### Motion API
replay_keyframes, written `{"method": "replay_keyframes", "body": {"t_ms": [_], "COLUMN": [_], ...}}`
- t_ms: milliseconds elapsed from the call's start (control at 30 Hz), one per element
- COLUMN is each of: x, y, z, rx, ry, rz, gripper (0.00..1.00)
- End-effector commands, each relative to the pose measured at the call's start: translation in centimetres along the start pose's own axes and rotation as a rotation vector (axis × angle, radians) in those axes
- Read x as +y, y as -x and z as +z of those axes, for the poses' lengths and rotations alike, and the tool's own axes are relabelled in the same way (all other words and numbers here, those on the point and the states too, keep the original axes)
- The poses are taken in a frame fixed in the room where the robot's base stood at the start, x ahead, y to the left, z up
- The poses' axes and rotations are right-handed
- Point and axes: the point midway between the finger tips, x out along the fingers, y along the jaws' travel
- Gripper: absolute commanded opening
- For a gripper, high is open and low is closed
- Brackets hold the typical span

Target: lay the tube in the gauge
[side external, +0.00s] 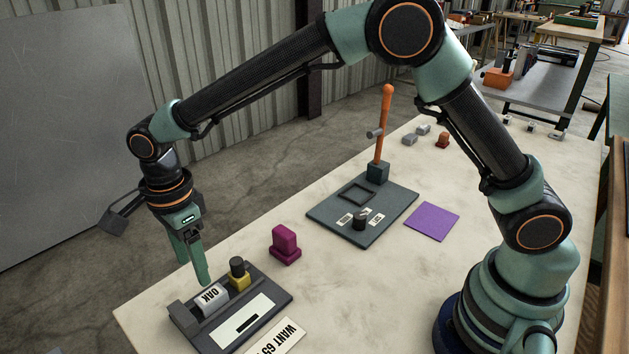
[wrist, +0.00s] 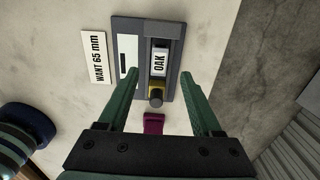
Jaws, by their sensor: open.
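The gauge (side external: 190,331) is a dark grey tray with a raised end block and a pale panel with a dark slot; it also shows in the wrist view (wrist: 117,29). The white tube (side external: 211,300), marked OAK, lies in the gauge's channel, and shows in the wrist view (wrist: 159,60). A yellow block (side external: 239,281) with a dark round knob (side external: 237,266) stands at the tube's end, in the same channel. My gripper (side external: 195,272) is open above the gauge. In the wrist view, its fingers (wrist: 161,76) are spread on either side of the channel, touching nothing that I can see.
A card reading WANT 65 mm (wrist: 96,57) lies beside the gauge. A magenta block (side external: 285,243) stands just behind it. Farther back are a dark plate (side external: 325,213) with an orange lever (side external: 385,125) and a purple square (side external: 432,221). The table between is clear.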

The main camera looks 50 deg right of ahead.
Motion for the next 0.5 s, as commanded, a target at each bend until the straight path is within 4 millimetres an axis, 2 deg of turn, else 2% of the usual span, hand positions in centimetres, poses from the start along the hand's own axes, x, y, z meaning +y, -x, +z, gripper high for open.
{"method": "replay_keyframes", "body": {"t_ms": [100, 333, 433, 500], "x": [-0.1, -0.1, -0.2, -0.2], "y": [1.9, 3.8, 5.3, 6.9], "z": [0.1, -0.5, -2.1, -4.0], "rx": [-0.002, -0.004, -0.016, -0.026], "ry": [0.000, 0.018, 0.087, 0.174], "rz": [-0.003, -0.007, -0.030, -0.059], "gripper": [0.66, 0.66, 0.66, 0.66]}}
